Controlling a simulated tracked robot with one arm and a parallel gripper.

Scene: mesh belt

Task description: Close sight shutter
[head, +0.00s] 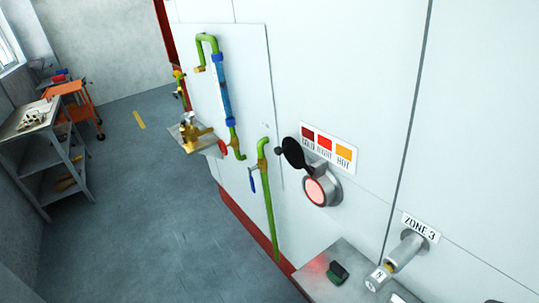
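The sight is a round metal port (321,188) on the white wall panel, right of centre. Its glass face glows pale red and is uncovered. The sight shutter (293,153) is a black disc swung up to the port's upper left, with a small dark knob at its left edge. A label plate (328,147) with dark red, red and orange patches sits just above the port. My gripper is not recognisable in this view, so its distance from the shutter cannot be told.
Green and blue pipework (222,90) and a small shelf with brass fittings (190,134) stand out from the wall at left. Below the port is a metal shelf (315,270) with a dark green object (337,272). A capped tube (405,252) projects at right.

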